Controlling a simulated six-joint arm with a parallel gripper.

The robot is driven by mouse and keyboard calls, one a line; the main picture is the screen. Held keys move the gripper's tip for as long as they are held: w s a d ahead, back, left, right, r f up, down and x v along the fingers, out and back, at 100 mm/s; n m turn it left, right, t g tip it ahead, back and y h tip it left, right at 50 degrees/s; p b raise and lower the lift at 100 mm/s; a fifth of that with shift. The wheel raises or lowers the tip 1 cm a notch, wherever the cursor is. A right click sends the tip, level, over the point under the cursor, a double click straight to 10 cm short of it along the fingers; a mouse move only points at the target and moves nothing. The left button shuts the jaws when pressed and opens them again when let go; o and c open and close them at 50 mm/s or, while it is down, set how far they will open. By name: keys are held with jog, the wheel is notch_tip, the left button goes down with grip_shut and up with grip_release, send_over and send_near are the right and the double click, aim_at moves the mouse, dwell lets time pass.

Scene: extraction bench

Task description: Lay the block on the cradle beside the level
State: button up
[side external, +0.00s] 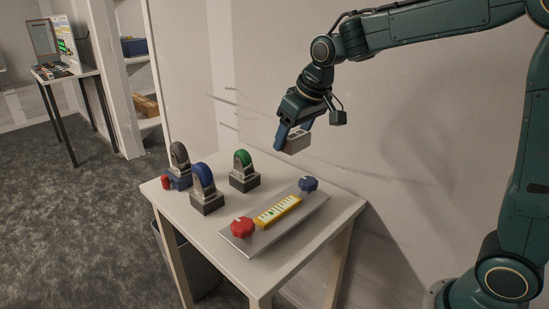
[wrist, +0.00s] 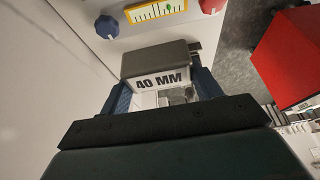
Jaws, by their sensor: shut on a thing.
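My gripper (side external: 290,141) is shut on a grey block (side external: 298,144) and holds it in the air above the back right of the table. In the wrist view the block (wrist: 158,65) sits between the blue fingers, its white face marked "40 MM". The cradle (side external: 305,209) is a tilted-looking metal plate on the table, below the block. A yellow level (side external: 277,212) lies along its middle, between a red knob (side external: 242,228) and a blue knob (side external: 308,184). The level also shows at the top of the wrist view (wrist: 157,10). The block is apart from the cradle.
Several pieces with arched tops stand left of the cradle: green (side external: 243,170), blue (side external: 205,188) and grey (side external: 179,165). A small red piece (side external: 166,182) is at the table's left edge. The wall is close behind the table (side external: 190,222). A bin (side external: 200,270) stands underneath.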

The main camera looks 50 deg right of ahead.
jog(key=shift+a+r, duration=0.15)
jog(key=shift+r, duration=0.25)
send_over(285, 217)
jog(key=s, duration=0.1)
jog(key=f, duration=1.6)
jog(key=shift+s, duration=0.2)
jog(key=shift+f, duration=2.05)
jog(key=shift+f, duration=0.6)
jog(key=o, duration=1.1)
jog(key=shift+o, duration=0.4)
jog(key=shift+s+f, duration=0.1)
jog(key=shift+a, duration=0.1)
